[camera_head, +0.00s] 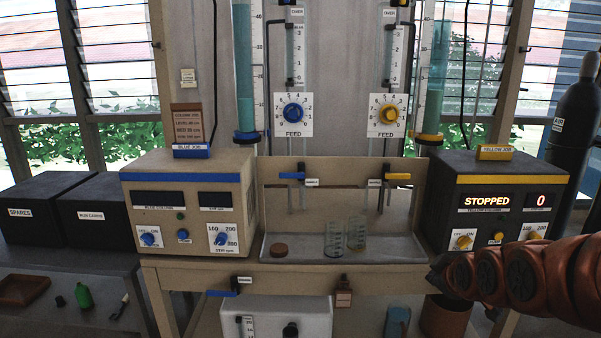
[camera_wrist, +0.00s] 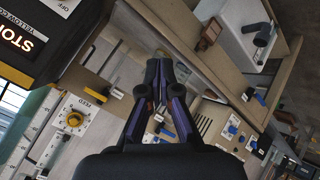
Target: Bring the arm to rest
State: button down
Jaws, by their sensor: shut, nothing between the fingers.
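My arm reaches in from the right edge in the head view, in front of the yellow-striped control box (camera_head: 498,205). My gripper (camera_head: 434,278) is at its left end, dark and small there, near the front edge of the bench (camera_head: 290,274). In the wrist view my gripper (camera_wrist: 159,60) is shut with its dark fingers together and nothing visible between them. The fingers point over the bench. The yellow-striped box also shows in the wrist view (camera_wrist: 75,50), at the upper left. Its display reads STOPPED and 0.
A blue-striped control box (camera_head: 188,200) stands left. Dark boxes (camera_head: 45,215) and a green bottle (camera_head: 84,297) are further left. A gas cylinder (camera_head: 575,120) stands at the right.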

jog(key=s+a+r+m+g+p, duration=0.3)
jog(key=s+p, duration=0.3)
jog(key=s, duration=0.6)
jog(key=s+a+r+m+g+p, duration=0.2)
jog(key=s+a+r+g+p, duration=0.2)
jog(key=s, duration=0.7)
jog(key=s+a+r+m+g+p, duration=0.3)
jog(key=s+r+p, duration=0.3)
jog(key=s, duration=0.6)
jog(key=shift+s+a+r+m+g+y+p, duration=0.25)
jog(key=shift+s+a+m+g+y+p, duration=0.1)
jog(key=shift+a+g+p, duration=0.5)
